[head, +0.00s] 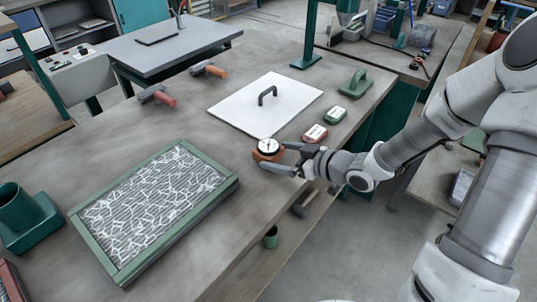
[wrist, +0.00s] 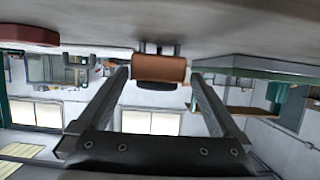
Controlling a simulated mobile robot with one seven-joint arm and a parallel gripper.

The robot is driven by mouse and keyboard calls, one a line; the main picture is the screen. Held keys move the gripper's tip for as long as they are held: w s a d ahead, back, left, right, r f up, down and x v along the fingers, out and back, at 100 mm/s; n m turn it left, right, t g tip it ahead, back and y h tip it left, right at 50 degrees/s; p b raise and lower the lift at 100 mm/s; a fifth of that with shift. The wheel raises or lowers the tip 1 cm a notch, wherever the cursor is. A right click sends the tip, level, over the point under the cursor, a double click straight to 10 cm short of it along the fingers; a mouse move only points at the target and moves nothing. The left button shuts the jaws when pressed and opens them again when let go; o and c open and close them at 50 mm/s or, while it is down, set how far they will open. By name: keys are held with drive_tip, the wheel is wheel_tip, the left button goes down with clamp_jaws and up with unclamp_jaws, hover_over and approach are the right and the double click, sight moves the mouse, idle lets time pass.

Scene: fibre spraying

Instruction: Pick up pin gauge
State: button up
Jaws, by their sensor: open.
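The pin gauge (head: 267,154) is a small orange-brown block with a round white dial on top. It stands on the workbench (head: 215,120) near its front edge. My gripper (head: 274,157) is at the gauge, low over the bench, with its fingers pointing left. In the upside-down wrist view, the gauge's orange-brown body (wrist: 160,68) lies between the tips of my two spread fingers. A gap shows beside the body on each side, so the gripper is open. The dial is mostly hidden in that view.
A green-framed tray (head: 232,182) of fibre-patterned material lies left of the gauge. Behind it is a white plate (head: 250,112) with a dark handle.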

drive_tip(key=b+x, duration=0.1)
drive_tip(key=x, duration=0.3)
drive_tip(key=shift+w+a+f, duration=0.15)
drive_tip(key=shift+w+f, duration=0.1)
drive_tip(key=c, duration=1.4)
drive_tip(key=shift+r, duration=0.15)
